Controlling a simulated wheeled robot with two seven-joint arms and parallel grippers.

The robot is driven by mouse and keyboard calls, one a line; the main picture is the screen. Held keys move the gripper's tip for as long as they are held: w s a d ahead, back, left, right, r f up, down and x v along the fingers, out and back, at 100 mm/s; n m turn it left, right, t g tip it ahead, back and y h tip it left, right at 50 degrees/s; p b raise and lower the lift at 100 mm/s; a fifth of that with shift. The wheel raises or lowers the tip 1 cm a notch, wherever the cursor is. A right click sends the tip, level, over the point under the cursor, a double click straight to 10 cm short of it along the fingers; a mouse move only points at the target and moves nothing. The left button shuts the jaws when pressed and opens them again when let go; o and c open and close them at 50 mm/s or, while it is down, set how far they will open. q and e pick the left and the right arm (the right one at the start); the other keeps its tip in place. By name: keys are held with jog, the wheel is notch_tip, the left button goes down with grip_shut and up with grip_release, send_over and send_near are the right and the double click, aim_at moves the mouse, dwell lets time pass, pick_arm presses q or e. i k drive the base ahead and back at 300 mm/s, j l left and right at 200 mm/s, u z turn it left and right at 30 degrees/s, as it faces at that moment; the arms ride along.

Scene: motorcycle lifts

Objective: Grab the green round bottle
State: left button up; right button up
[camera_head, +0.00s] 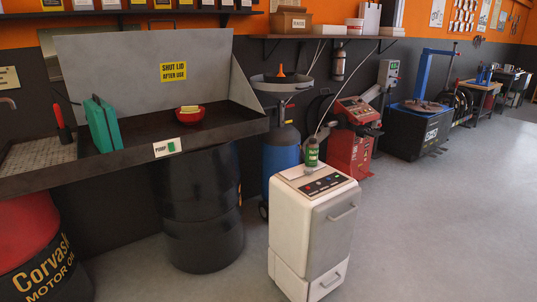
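A small green round bottle (312,153) with a lighter label stands upright on top of the white cabinet (290,227), near its back edge. Neither of my grippers shows in the head view, so I cannot see whether they are open or shut.
A dark parts-washing basin (225,122) with a raised lid holds a green case (102,123) and a red bowl (190,114). Black (200,220) and red (28,238) drums stand below. A red machine (350,140) stands behind the cabinet. Grey floor (440,220) is clear at right.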

aim_at(311, 148)
jog(key=i+l+u, duration=0.15)
jog(key=u, duration=0.25)
jog(key=l+u, duration=0.35)
jog(key=i+l+u, duration=0.15)
jog(key=u, duration=0.25)
jog(key=l+u, duration=0.35)
